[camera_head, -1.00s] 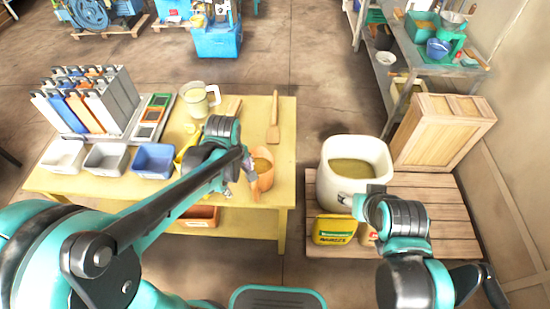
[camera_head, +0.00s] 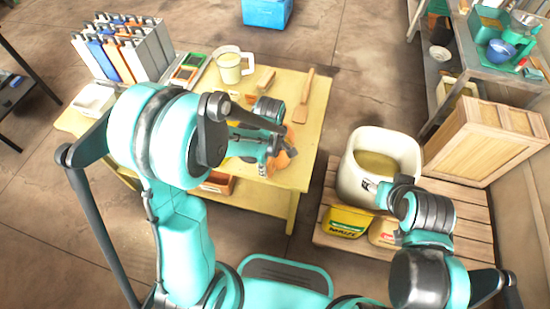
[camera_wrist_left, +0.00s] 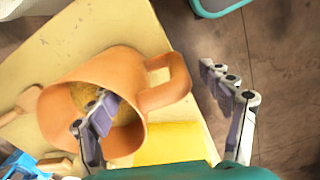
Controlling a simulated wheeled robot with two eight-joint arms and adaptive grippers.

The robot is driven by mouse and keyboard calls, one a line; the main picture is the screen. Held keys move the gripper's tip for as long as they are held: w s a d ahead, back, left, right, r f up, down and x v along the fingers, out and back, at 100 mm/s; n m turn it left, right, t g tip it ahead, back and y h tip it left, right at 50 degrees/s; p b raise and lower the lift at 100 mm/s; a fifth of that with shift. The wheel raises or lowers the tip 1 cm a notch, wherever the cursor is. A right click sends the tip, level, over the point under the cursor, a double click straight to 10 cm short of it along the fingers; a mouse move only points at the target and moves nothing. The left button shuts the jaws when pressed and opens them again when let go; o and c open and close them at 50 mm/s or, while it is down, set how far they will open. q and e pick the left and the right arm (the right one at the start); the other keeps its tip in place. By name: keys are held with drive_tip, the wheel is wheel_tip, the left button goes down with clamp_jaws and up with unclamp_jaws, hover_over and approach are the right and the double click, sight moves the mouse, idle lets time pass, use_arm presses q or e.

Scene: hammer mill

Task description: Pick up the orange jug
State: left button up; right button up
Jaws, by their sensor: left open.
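The orange jug (camera_head: 284,161) stands near the front right part of the yellow table, partly hidden by my left gripper (camera_head: 274,153). In the left wrist view the jug (camera_wrist_left: 112,62) shows its round mouth, yellowish contents and loop handle (camera_wrist_left: 166,92). My left gripper (camera_wrist_left: 166,110) is open around the handle side. One finger overlaps the jug's mouth and the other is beyond the handle, apart from it. I cannot tell whether the first finger touches the jug. My right gripper (camera_head: 370,187) is by the white bucket, its jaws too small to read.
The yellow table (camera_head: 313,118) also holds a clear jug (camera_head: 230,67), a wooden paddle (camera_head: 304,96) and a yellow item (camera_wrist_left: 168,143) beside the orange jug. A white bucket (camera_head: 352,174) and a yellow package (camera_head: 346,221) are on the pallet to the right.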

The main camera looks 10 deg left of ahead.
use_arm(q)
drive_tip(key=c, duration=1.2)
drive_tip(key=shift+r, duration=0.35)
drive_tip(key=shift+c, duration=1.3)
drive_tip(key=shift+r+p, duration=0.35)
drive_tip(key=shift+p, duration=0.05)
drive_tip(key=r, duration=0.1)
drive_tip(key=r+p, duration=0.1)
drive_tip(key=r, duration=0.1)
drive_tip(key=shift+s+d+r+p, duration=0.35)
drive_tip(key=shift+s+p, duration=0.05)
drive_tip(key=s+d+r+p, duration=0.3)
drive_tip(key=s+d+r, duration=0.3)
drive_tip(key=s+d, duration=0.1)
drive_tip(key=shift+s, duration=0.55)
